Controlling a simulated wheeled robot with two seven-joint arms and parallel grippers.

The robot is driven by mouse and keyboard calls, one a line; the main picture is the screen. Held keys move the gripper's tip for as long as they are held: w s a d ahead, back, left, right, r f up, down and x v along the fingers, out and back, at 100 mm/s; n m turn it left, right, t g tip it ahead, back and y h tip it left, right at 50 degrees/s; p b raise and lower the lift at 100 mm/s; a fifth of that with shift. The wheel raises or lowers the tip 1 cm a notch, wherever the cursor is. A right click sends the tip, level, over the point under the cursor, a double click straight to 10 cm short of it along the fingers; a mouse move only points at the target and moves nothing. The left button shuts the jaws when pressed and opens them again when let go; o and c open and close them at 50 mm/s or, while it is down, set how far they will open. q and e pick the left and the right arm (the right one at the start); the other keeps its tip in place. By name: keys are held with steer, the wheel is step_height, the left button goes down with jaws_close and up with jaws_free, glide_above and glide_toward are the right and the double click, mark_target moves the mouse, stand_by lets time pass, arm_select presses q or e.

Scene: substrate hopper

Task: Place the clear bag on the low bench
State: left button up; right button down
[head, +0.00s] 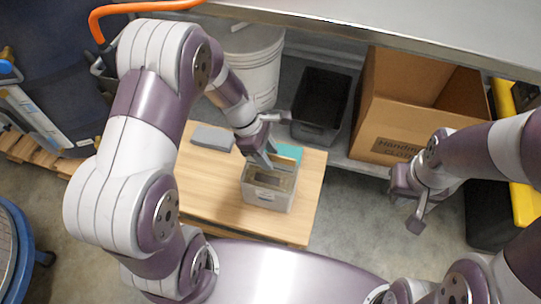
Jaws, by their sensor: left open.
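The low bench (205,190) is a light wooden top in the middle of the head view. A clear, box-shaped container or bag (268,197) with brownish contents stands upright on its right part; I cannot tell for sure that it is the clear bag. My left gripper (262,158) is open at the far edge of this clear item, its fingers partly overlapping it from above; contact cannot be told. My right gripper (408,208) is open and empty, to the right of the bench, above the floor.
A grey block (212,137) and a teal item (290,152) lie on the bench. Behind are a white bucket (255,62), a black bin (320,100) and an open cardboard box (400,115), under a metal counter (400,30). The bench's left front is clear.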

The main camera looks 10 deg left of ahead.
arm_select(q)
steer(key=p+v, duration=0.2)
steer(key=v, duration=0.7)
steer(key=shift+s+a+r+p, duration=0.1)
steer(key=shift+r+p, duration=0.2)
steer(key=shift+p, duration=0.05)
steer(key=s+a+r+m+t+y, duration=0.1)
steer(key=s+a+r+m+y, duration=0.2)
steer(key=s+m, duration=0.6)
steer(key=r+m+y, duration=0.1)
steer(key=m, duration=0.8)
steer(key=shift+t, duration=0.4)
